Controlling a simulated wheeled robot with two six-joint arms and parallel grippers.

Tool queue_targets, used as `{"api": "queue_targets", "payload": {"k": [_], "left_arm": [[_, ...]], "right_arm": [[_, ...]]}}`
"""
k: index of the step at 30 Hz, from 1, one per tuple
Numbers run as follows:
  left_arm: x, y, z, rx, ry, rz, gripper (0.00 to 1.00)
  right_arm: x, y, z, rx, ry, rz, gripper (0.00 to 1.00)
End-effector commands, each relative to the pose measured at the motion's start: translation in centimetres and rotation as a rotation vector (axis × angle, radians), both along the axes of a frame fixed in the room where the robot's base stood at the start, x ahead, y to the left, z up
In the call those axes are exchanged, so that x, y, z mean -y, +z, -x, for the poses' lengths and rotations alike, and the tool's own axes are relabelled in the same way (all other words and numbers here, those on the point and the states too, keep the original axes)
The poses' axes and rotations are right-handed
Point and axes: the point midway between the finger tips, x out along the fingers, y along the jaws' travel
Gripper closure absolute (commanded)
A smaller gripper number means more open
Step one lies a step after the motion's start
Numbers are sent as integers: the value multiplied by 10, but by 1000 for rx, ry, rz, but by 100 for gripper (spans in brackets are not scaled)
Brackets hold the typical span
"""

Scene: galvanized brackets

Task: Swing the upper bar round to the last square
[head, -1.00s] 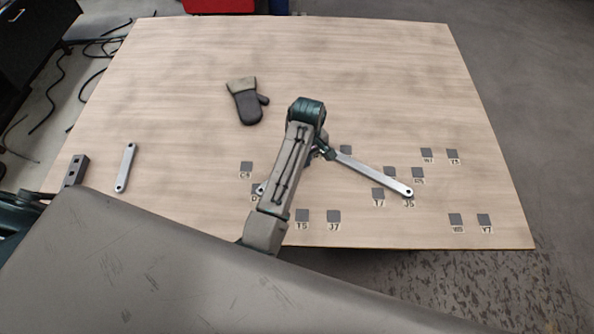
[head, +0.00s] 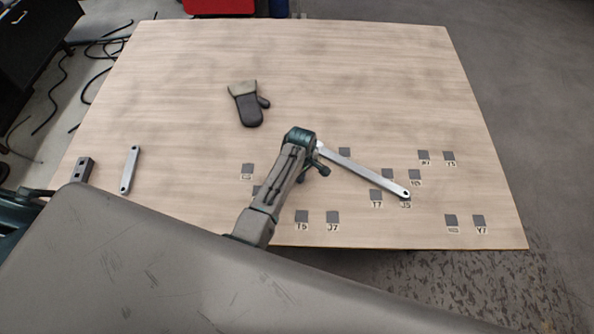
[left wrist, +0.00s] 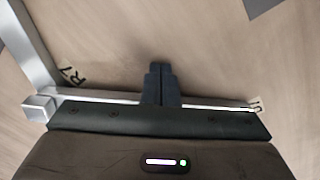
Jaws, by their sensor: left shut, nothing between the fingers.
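A silver bar (head: 365,172) slants across the table in the head view, from beside my left wrist down to the square labelled J5. In the left wrist view, one bar (left wrist: 28,50) comes in from the upper left, and another bar's edge (left wrist: 215,105) runs across behind the fingers. They come close at a squarish metal end at lower left; I cannot tell which lies on top. My left gripper (head: 323,168) is shut and empty; its fingers (left wrist: 160,85) stand by the crossing bar, contact unclear. My arm hides part of the layout. My right gripper is not in view.
Several dark labelled squares, such as T5 (head: 302,216) and Y7 (head: 479,220), mark the wooden table (head: 350,60). A loose bar (head: 130,170) and a dark holed bracket (head: 83,171) lie at left. An oven mitt (head: 248,104) lies farther back. The back of the table is clear.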

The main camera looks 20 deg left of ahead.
Motion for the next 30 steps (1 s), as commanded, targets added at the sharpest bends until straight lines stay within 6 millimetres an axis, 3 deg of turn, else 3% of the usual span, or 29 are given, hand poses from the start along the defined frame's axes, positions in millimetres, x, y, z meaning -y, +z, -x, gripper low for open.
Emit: {"api": "queue_targets", "payload": {"k": [4, 17, 23, 30], "left_arm": [[-11, 1, -5, -1, 0, 0, 100], [-15, 0, -7, -2, -1, 1, 100], [-33, 2, -16, -2, -1, -1, 100], [-33, 0, -16, -1, -1, 2, 100]], "right_arm": [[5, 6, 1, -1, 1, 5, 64], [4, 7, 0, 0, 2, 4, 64], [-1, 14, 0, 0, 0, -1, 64], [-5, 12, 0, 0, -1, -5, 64]]}}
